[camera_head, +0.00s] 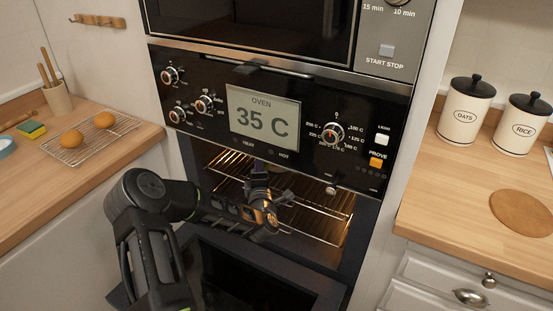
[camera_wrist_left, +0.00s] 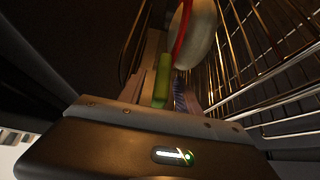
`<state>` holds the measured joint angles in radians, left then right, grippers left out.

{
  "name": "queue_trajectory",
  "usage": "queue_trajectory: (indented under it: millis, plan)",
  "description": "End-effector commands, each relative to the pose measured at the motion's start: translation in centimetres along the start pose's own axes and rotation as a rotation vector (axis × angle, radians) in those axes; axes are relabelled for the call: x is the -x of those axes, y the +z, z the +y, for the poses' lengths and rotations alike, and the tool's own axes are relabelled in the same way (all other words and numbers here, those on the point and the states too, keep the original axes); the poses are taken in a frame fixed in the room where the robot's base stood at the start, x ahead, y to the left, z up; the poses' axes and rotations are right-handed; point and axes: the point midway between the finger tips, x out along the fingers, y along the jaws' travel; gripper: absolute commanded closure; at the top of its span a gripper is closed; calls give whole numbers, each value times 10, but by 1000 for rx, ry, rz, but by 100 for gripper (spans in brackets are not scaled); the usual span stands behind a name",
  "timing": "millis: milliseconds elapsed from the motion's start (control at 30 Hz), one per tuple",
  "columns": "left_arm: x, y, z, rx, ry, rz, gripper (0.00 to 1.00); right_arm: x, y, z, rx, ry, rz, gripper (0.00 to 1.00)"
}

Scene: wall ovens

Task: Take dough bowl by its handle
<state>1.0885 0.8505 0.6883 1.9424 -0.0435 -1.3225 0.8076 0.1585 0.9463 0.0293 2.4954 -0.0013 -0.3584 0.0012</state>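The oven (camera_head: 334,190) is open, its door (camera_head: 215,285) folded down. My left arm reaches over the door, and my left gripper (camera_head: 260,190) is inside the cavity by the wire racks. In the left wrist view, a pale rounded thing with a red band, apparently the dough bowl (camera_wrist_left: 205,38), is just beyond the fingers. A green handle-like piece (camera_wrist_left: 162,80) lies between or right beside the fingers of the left gripper (camera_wrist_left: 170,88). I cannot tell whether they press on it. The bowl is not clearly visible in the head view. My right gripper is not in view.
Wire racks (camera_head: 318,224) run close to the left gripper; they also show in the left wrist view (camera_wrist_left: 275,85). The control panel is just above. A left counter (camera_head: 118,150) holds a cooling rack with buns. A right counter (camera_head: 440,200) holds two canisters and a round board.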

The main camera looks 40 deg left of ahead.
Motion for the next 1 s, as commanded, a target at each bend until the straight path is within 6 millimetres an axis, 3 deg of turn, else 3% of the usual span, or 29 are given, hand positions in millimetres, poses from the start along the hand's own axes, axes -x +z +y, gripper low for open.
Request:
queue_trajectory:
  millis: [167, 733, 1000]
  plan:
    - [-14, 0, 0, 1, 1, -1, 60, 2, 0, -1, 0, 0, 0, 64]
    - [-14, 0, 0, 0, 1, -1, 60, 2, 0, -1, 0, 0, 0, 64]
    - [-14, 0, 0, 0, 0, -1, 82, 2, 0, -1, 0, 0, 0, 64]
